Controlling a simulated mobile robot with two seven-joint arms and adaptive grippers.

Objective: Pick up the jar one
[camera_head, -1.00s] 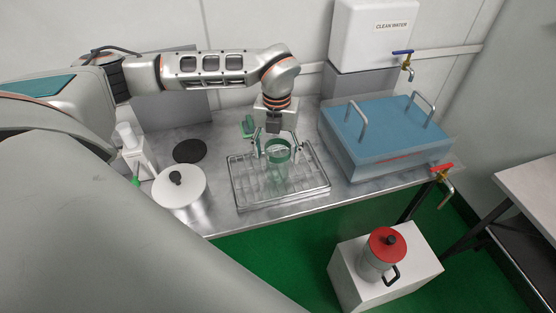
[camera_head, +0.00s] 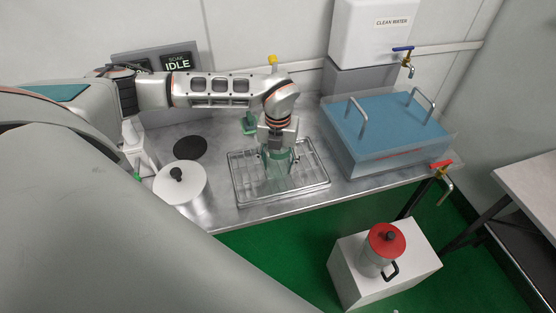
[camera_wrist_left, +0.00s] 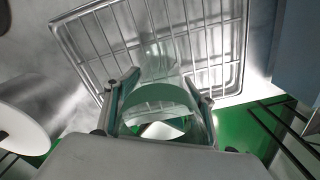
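The jar (camera_head: 280,178) is clear glass with a green band near its top. It stands upright on the wire rack tray (camera_head: 236,178) on the metal bench. My left gripper (camera_head: 279,157) points down over the jar, with one finger on each side of its upper part. In the left wrist view the jar's green band (camera_wrist_left: 160,94) lies between the two fingers (camera_wrist_left: 162,108). The fingers look spread about as wide as the jar; whether they touch the glass is unclear. The gripper hides part of the jar's top. My right gripper is out of view.
A blue-lidded tank (camera_head: 385,130) stands right of the rack. A white-lidded pot (camera_head: 181,187) and a black disc (camera_head: 190,150) are to its left. A green object (camera_head: 249,124) sits behind the rack. A red-lidded pot (camera_head: 383,252) stands on a low white block.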

